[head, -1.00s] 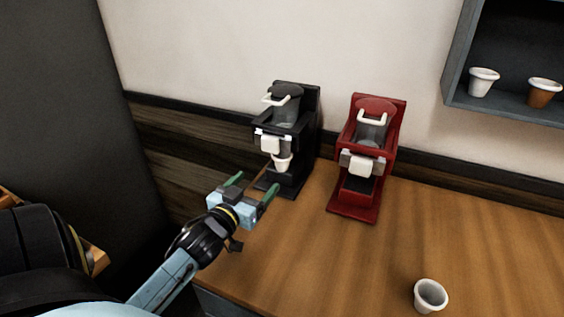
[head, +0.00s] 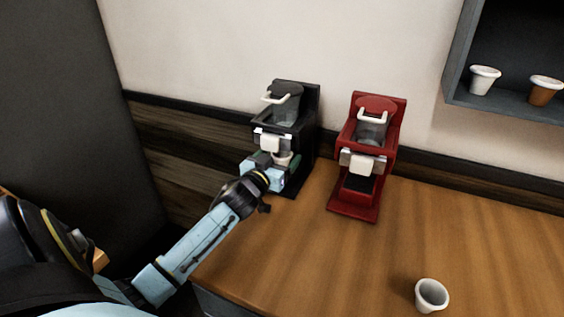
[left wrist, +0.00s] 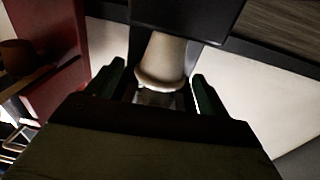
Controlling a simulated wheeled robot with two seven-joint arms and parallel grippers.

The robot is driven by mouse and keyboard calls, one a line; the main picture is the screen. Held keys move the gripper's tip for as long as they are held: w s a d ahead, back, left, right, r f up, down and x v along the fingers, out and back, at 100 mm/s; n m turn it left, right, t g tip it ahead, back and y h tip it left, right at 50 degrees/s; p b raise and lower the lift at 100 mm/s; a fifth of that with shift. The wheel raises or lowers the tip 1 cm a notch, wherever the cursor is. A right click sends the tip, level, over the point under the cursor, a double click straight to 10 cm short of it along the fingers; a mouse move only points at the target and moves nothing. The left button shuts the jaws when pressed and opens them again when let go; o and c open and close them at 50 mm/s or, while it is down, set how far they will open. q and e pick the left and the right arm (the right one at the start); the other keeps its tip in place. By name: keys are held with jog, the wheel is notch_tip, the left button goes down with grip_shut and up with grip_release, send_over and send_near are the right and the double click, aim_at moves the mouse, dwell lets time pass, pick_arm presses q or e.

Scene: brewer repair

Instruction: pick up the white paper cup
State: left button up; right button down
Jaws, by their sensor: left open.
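A white paper cup (head: 283,160) stands under the spout of the black brewer (head: 310,112), partly hidden by my left gripper. My left gripper (head: 279,157) is open at the front of that brewer. In the left wrist view, the cup (left wrist: 162,62) shows between the two green fingers of the left gripper (left wrist: 158,72), with a visible gap on each side. Another white cup (head: 431,294) stands alone near the front of the wooden counter, and a third (head: 485,80) is on the shelf. My right gripper is not in view.
A red brewer (head: 352,207) stands right of the black one. A brown cup (head: 545,91) is on the grey wall shelf (head: 459,62). The wooden counter (head: 480,235) is mostly clear on the right.

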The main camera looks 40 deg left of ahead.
pick_arm(q)
jog(key=c, duration=1)
jog(key=shift+c, duration=0.3)
jog(key=shift+w+r, duration=0.1)
jog(key=shift+r, duration=0.05)
